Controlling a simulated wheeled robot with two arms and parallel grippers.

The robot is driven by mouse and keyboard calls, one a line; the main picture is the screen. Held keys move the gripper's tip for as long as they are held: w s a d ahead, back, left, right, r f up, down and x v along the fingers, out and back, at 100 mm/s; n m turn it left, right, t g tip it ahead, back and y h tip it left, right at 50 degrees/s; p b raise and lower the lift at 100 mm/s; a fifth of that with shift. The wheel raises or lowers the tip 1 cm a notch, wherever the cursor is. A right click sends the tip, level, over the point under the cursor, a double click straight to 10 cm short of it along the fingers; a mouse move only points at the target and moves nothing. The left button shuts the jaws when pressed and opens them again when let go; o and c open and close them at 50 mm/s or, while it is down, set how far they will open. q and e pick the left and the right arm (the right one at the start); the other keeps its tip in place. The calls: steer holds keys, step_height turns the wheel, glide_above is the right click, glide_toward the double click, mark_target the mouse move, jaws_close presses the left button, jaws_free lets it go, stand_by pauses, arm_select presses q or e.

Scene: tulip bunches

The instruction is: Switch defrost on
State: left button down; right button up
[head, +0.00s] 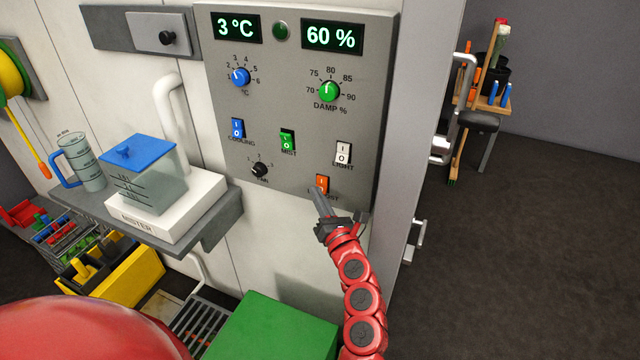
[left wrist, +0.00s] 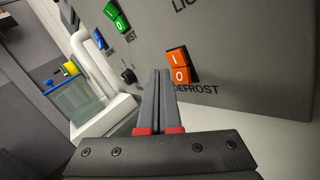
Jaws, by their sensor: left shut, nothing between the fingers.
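The orange DEFROST rocker switch (head: 322,183) sits at the lower right of the grey control panel (head: 300,150). It also shows in the left wrist view (left wrist: 178,66), with I at the upper end and O at the lower end; I cannot tell which end is pressed in. My left gripper (head: 318,190) is shut and empty, its fingers pointing at the panel just below the switch. In the left wrist view the fingertips (left wrist: 157,72) are just left of the switch's lower half. I cannot tell whether they touch it. My right gripper is not in view.
Blue COOLING (head: 237,128), green MIST (head: 287,139) and white LIGHT (head: 343,152) switches and a black knob (head: 260,170) are on the panel nearby. A shelf at left holds the mister (head: 148,175). A green box (head: 275,330) stands below. A door handle (head: 462,90) is at right.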

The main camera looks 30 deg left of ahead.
arm_select(q)
steer(key=shift+s+f, duration=0.15)
steer(key=shift+s, duration=0.1)
steer(key=s, duration=0.1)
steer(key=s+f+b, duration=0.1)
steer(key=s, duration=0.2)
steer(key=shift+s+d+f, duration=0.15)
steer(key=shift+s+f, duration=0.1)
steer(key=shift+f, duration=0.1)
steer(key=shift+f, duration=0.1)
stand_by(0.4)
